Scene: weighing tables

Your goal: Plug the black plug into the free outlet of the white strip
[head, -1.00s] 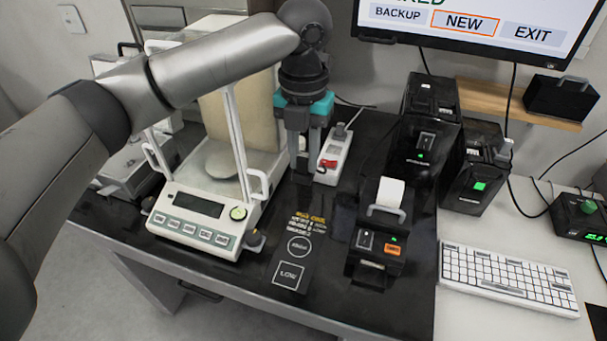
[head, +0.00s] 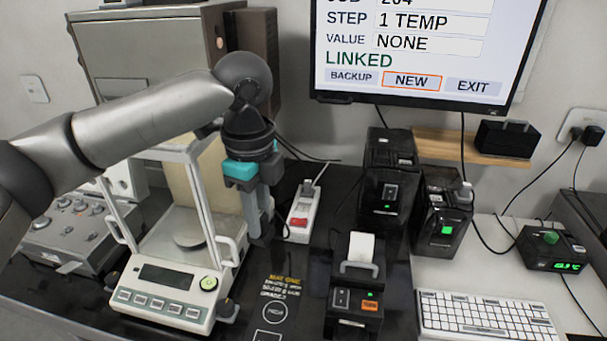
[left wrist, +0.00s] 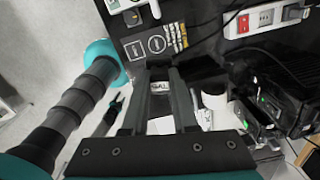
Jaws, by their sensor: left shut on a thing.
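The white strip (head: 300,222) lies on the black table top, with a red switch at its near end and a grey plug with a cord at its far end. It also shows in the left wrist view (left wrist: 262,30), with a bare outlet beside the red switch. My left gripper (head: 260,222) points down just left of the strip, apart from it. Its fingers are shut on a dark thing, seemingly the black plug (left wrist: 160,76), mostly hidden between them. A small white label shows between the fingers in the left wrist view.
A balance (head: 172,272) with a glass frame stands close left of the gripper. A label printer (head: 355,290) and black boxes (head: 388,185) stand right of the strip. A dark mat (head: 275,300) lies in front. A keyboard (head: 488,315) lies at right.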

